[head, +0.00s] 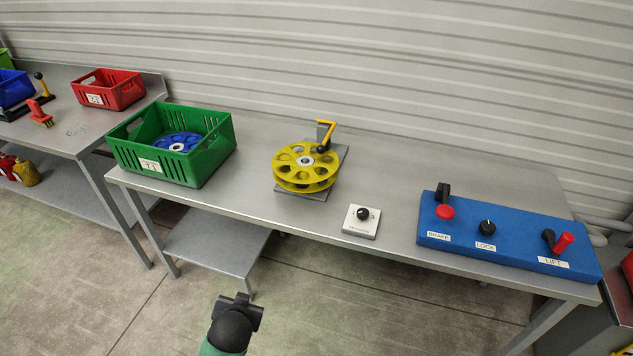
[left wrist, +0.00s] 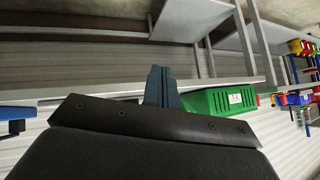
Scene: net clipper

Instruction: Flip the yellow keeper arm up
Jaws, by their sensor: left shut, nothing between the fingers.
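The yellow keeper arm (head: 329,134) is on a grey bracket at the back of a grey base plate (head: 341,156) on the bench. It slants down from the bracket's top to a black end beside the hub of the yellow reel (head: 291,181). My left gripper (head: 236,299) is in front of the bench in the head view, well apart from the keeper arm. Its fingers (left wrist: 161,86) are together and empty in the left wrist view. My right gripper is not in view.
A green crate (head: 209,171) with a blue reel (head: 166,139) stands left of the yellow reel. A white box with a black knob (head: 362,214) sits near the front edge. A blue control panel (head: 467,253) is at the right. Bench top (head: 400,170) right of the reel is clear.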

